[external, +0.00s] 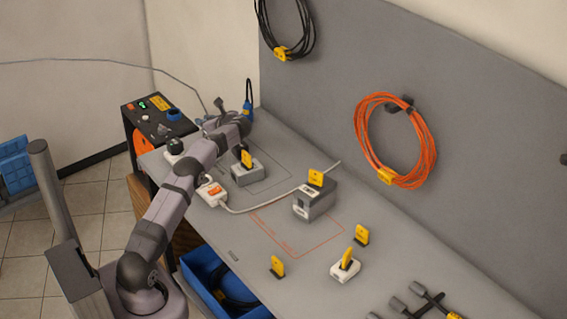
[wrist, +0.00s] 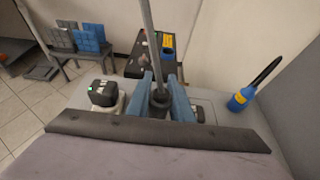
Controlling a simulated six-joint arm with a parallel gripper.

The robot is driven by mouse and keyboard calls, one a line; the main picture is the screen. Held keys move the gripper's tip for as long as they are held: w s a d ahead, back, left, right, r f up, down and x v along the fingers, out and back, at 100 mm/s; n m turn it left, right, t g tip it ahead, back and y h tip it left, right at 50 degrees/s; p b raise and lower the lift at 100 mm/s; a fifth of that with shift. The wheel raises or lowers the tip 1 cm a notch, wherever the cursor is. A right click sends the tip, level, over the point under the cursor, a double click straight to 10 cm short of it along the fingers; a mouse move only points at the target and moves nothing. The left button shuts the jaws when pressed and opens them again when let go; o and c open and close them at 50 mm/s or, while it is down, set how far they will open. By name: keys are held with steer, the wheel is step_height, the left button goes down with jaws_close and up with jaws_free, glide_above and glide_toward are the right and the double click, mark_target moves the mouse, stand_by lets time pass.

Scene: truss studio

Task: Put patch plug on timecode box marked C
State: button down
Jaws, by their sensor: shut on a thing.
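My gripper (wrist: 164,97) shows in the wrist view with its two blue-grey fingers closed around a dark plug (wrist: 160,100). A thick grey cable rises from the plug, and the plug's lower end is hidden. In the external view the gripper is at the far left end of the bench, largely hidden by my wrist. Grey boxes with yellow tags stand on the bench, one near my wrist (external: 248,174) and one at mid-bench (external: 316,204). A white box (external: 347,271) with a yellow tag is nearer the front. The letters on the tags are too small to read.
A blue-and-yellow connector (wrist: 240,98) with a black end stands by the back panel. A black-topped white item (wrist: 104,97) is left of the gripper. A control box (external: 155,112) adjoins the bench. A power strip (external: 212,192), loose yellow tags (external: 277,266) and black tools (external: 420,298) lie along the bench.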

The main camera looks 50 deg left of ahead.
steer(key=shift+f+p, duration=0.6)
steer(key=shift+f, duration=3.25)
steer(key=shift+f, duration=0.15)
steer(key=c, duration=1.6)
jaws_free()
steer(key=shift+r, duration=0.25)
steer(key=shift+b+v, duration=1.3)
steer(key=shift+v, duration=4.65)
